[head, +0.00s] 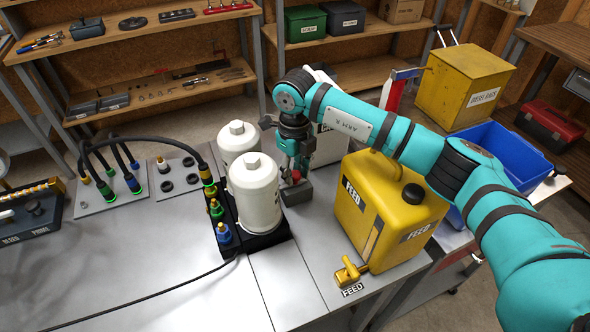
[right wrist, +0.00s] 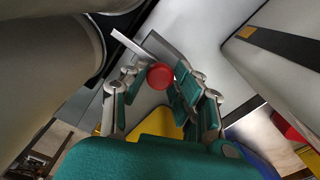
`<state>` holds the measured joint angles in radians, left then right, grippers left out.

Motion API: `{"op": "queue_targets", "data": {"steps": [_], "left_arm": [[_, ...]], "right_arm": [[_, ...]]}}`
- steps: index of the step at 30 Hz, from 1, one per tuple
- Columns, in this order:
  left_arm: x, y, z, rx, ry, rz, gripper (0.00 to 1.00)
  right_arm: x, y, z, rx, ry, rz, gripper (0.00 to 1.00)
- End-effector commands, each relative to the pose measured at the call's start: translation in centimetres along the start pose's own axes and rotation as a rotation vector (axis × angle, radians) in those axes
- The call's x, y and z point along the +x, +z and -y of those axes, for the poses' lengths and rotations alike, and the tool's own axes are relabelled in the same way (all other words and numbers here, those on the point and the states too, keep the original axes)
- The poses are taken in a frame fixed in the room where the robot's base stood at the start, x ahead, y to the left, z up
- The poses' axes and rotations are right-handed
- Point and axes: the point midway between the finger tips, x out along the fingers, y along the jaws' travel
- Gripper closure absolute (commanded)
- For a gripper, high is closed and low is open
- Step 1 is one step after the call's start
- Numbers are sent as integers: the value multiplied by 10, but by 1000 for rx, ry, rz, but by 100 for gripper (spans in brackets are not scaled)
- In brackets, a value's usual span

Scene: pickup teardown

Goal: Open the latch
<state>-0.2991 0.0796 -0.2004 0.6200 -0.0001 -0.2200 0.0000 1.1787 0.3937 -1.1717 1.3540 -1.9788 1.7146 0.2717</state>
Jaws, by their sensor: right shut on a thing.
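A small dark block (head: 298,192) with a red knob (head: 296,176) stands on the grey bench, just right of the front white canister. I take it to be the latch, but its label and mechanism do not show. My right gripper (head: 291,170) reaches down from above and is shut on the red knob. In the right wrist view the red knob (right wrist: 160,76) sits between the fingertips of my right gripper (right wrist: 157,82). The knob's lower part and the block are partly hidden there. My left gripper is not in view.
Two white canisters (head: 254,188) stand close on the left of the gripper. A yellow FEED tank (head: 385,212) stands to the right, under my right arm, with a yellow valve (head: 350,272) in front. Hoses (head: 150,141) and fittings lie left. The front bench is mostly clear.

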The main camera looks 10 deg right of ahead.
Motion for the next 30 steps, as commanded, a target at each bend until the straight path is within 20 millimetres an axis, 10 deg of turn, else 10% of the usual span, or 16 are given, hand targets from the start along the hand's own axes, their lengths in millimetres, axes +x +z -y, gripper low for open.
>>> {"op": "queue_targets", "data": {"steps": [20, 21, 30], "left_arm": [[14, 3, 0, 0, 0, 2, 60], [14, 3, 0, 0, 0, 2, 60], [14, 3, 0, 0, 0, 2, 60]], "right_arm": [[-1, -10, 25, 1, 0, 2, 100], [-1, -10, 25, 1, 0, 2, 70], [-1, -10, 25, 0, 0, 1, 49]]}}
